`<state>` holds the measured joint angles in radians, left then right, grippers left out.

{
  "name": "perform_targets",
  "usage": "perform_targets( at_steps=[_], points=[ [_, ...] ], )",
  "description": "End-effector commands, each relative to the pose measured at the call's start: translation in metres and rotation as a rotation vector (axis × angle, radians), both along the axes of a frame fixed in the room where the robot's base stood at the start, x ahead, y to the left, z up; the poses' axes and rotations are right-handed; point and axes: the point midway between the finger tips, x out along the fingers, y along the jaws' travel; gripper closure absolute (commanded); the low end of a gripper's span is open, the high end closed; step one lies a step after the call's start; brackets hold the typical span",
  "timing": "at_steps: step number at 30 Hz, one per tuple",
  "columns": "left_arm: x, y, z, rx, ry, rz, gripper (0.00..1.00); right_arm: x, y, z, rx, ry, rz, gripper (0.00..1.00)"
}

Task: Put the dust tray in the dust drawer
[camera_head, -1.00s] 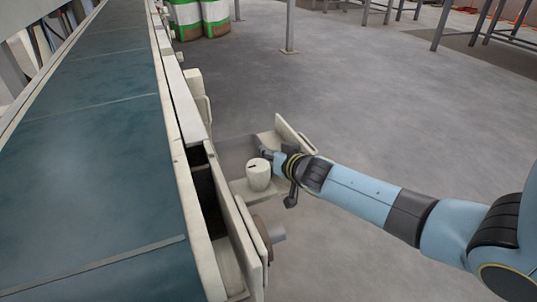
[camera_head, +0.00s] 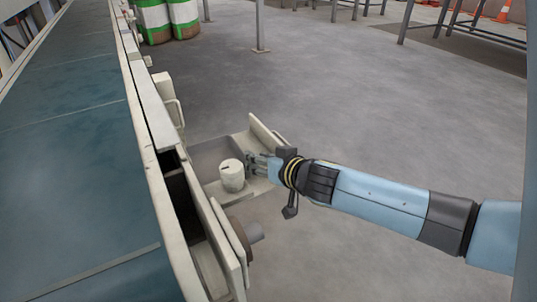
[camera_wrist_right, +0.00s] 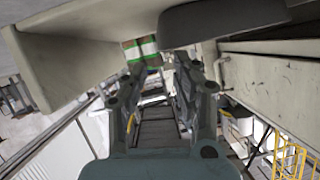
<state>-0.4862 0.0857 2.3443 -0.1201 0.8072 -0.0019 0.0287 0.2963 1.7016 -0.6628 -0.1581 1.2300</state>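A beige drawer-like box stands open from the conveyor's side in the head view; its tall front panel (camera_head: 268,138) faces away from the conveyor and its grey inside (camera_head: 215,154) shows. I take it for the dust drawer. I cannot make out a separate dust tray. My right gripper (camera_head: 258,166) is at the box's near right side, between the front panel and a white knob-like part (camera_head: 232,175). In the right wrist view its two fingers (camera_wrist_right: 168,75) stand apart with nothing visible between them. A beige panel (camera_wrist_right: 75,65) is close on the left there. My left gripper is out of view.
The long conveyor (camera_head: 65,165) fills the left side, with a dark gap (camera_head: 182,205) along its edge. A grey shaft end (camera_head: 250,232) sticks out nearby.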

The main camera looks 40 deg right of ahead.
Motion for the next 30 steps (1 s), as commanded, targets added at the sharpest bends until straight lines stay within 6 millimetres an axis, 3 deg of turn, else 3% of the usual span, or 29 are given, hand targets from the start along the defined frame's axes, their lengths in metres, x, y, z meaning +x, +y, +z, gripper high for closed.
perform_targets(
  at_steps=[3,9,30],
  points=[
    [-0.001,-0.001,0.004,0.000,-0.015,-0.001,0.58,-0.021,0.002,0.008,-0.002,0.002,0.002,0.71],
    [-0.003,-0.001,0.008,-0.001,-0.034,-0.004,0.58,-0.037,0.004,0.016,0.001,0.000,0.000,0.71],
    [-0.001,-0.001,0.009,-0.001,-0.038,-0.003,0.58,-0.039,0.004,0.017,0.001,0.000,0.000,0.71]
  ],
)
